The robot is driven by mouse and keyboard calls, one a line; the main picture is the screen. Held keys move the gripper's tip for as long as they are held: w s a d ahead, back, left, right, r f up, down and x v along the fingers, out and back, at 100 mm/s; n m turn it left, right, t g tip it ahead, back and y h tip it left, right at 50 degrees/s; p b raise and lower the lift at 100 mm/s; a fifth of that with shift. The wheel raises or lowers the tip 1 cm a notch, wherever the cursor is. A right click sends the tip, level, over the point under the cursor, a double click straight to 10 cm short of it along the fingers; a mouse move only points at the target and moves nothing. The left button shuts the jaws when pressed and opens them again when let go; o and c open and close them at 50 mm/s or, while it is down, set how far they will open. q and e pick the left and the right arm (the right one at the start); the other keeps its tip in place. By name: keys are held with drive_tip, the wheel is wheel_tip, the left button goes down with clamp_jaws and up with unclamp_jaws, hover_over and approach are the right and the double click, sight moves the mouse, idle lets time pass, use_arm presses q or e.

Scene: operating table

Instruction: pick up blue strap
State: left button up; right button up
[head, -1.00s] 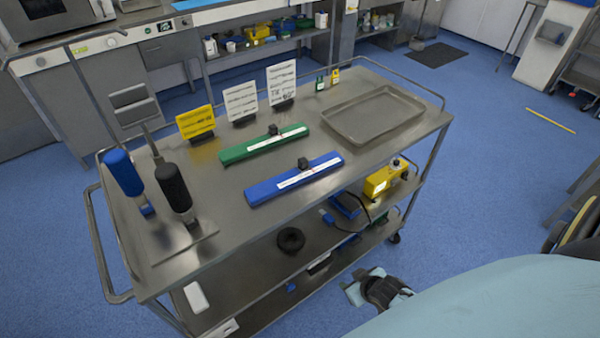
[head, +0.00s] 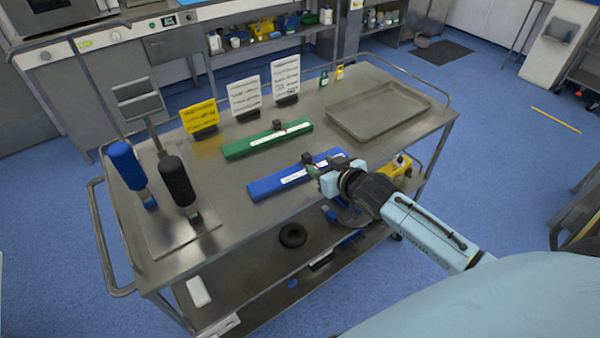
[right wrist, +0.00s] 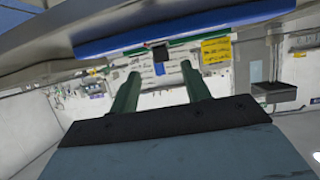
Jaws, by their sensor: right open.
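The blue strap (head: 266,187) lies folded flat as a long bar near the front edge of the steel cart top, with a white label and a black knob. My right gripper (head: 319,168) is open at the strap's right end, partly covering it in the head view. In the right wrist view, the two green fingers (right wrist: 162,82) stand apart with nothing between them. The blue strap (right wrist: 190,28) crosses the top of that picture, beyond the fingertips. I cannot tell whether the fingers touch it. My left gripper is not in view.
A green strap (head: 265,143) lies behind the blue one. An empty steel tray (head: 330,120) is at the right of the cart top. Sign cards (head: 199,118) stand behind, and blue and black upright handles (head: 177,181) stand at left. The lower shelf holds a black ring (head: 293,235).

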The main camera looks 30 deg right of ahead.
sight(309, 158)
drive_tip(key=shift+b+x, duration=0.5)
drive_tip(key=shift+x, duration=3)
drive_tip(key=shift+a, duration=0.15)
drive_tip(key=c, duration=1)
